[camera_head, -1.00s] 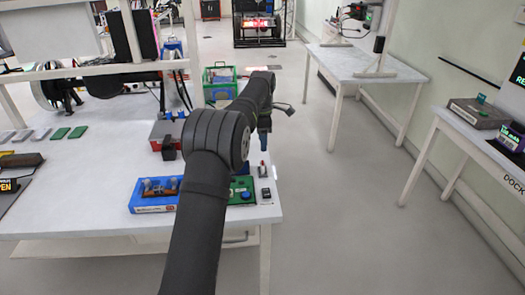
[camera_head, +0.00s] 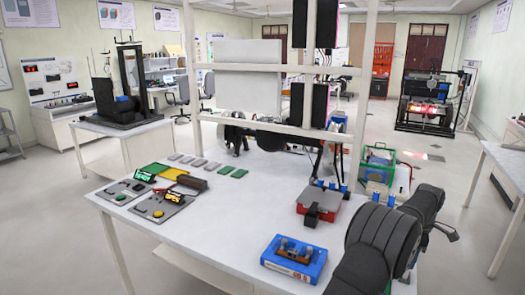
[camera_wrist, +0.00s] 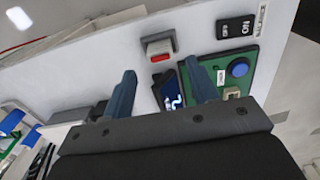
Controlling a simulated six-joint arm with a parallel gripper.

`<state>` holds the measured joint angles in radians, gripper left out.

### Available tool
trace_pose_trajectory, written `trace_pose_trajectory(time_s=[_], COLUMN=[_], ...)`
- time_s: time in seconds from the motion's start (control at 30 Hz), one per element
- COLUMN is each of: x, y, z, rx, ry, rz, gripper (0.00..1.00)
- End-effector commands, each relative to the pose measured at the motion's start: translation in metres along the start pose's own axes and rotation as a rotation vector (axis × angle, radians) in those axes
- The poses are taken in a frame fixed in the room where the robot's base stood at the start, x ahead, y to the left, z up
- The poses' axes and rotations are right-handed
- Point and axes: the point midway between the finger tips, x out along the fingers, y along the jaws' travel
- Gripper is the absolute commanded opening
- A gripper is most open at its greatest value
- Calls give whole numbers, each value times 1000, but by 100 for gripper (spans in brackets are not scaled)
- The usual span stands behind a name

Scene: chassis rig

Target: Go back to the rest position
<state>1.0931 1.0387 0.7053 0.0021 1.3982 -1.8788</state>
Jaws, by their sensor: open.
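My gripper (camera_wrist: 160,70) shows in the wrist view with its two blue fingers spread apart and nothing held between them. The display is partly covered by the fingers. In the head view my dark arm fills the lower right, and my gripper is out of sight there.
The white table (camera_head: 215,215) carries a blue box (camera_head: 294,258), a red and grey device (camera_head: 318,204), two grey panels with lit displays and several small plates. A black switch (camera_wrist: 236,27) sits at the bench edge.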

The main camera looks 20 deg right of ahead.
Motion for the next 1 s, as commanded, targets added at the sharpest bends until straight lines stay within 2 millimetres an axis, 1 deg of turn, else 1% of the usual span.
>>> trace_pose_trajectory(time_s=[0.03, 0.2, 0.27, 0.4, 0.6, 1.0], x=[12, 46, 56, 34, 18, 17], y=[-1, -1, -1, 0, 0, 0], z=[0, 0, 0, 0, 0, 0], rx=[0, 0, 0, 0, 0, 0], ry=[1, 1, 1, -1, 0, 0], rz=[-4, -3, -2, 2, 0, -1], gripper=[54, 54, 54, 54, 54, 54])
